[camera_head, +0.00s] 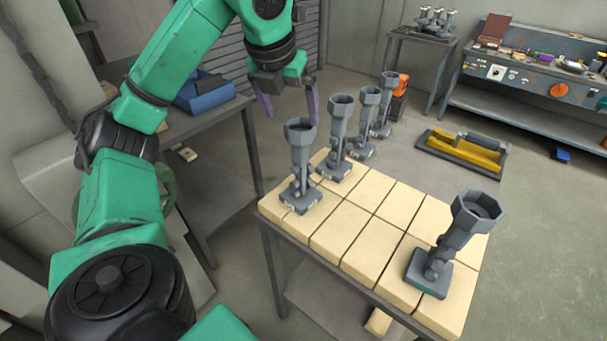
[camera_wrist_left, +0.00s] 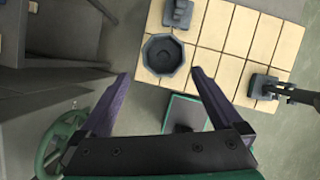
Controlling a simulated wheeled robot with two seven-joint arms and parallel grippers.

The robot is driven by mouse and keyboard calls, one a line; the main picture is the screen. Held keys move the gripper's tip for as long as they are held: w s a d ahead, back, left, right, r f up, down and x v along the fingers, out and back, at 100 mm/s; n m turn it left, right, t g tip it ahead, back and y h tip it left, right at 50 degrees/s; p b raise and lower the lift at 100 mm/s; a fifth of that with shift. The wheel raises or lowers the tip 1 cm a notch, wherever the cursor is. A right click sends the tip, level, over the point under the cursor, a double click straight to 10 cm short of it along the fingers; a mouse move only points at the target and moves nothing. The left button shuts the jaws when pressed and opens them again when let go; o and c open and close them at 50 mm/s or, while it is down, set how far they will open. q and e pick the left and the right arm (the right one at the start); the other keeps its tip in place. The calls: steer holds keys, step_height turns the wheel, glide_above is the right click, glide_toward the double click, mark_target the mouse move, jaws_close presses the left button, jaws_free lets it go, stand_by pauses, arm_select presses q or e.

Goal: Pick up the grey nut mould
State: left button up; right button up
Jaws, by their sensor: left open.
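Several alike grey moulds stand upright, each with an octagonal cup on a jointed stem and square base. The nearest on the left (camera_head: 300,165) is at the left corner of the tiled table. Others stand behind it in a row (camera_head: 337,135). Another mould (camera_head: 440,245) stands alone on the right. My left gripper (camera_head: 288,108) is open and empty, above and behind the nearest left mould. In the left wrist view, an octagonal cup (camera_wrist_left: 163,55) lies just beyond the fingertips of the open gripper (camera_wrist_left: 160,76), apart from them. My right gripper is not in view.
The table has cream tiles (camera_head: 338,232), bare between the row and the right mould. A side table with a blue box (camera_head: 205,95) stands left, under my left arm. A yellow object (camera_head: 465,152) lies on the floor. A workbench (camera_head: 520,80) stands at the back right.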

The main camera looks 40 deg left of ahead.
mark_target(292, 140)
arm_select(q)
steer(key=x, duration=0.3)
steer(key=shift+a+f, duration=0.15)
steer(key=shift+f, duration=0.15)
steer(key=w+f+p, duration=0.1)
steer(key=f, duration=0.1)
steer(key=w+f+p, duration=0.1)
steer(key=w+f, duration=0.1)
steer(key=shift+w+a+f, duration=0.15)
steer(key=shift+w+f, duration=0.2)
steer(key=shift+f, duration=0.2)
steer(key=shift+c, duration=0.3)
jaws_close()
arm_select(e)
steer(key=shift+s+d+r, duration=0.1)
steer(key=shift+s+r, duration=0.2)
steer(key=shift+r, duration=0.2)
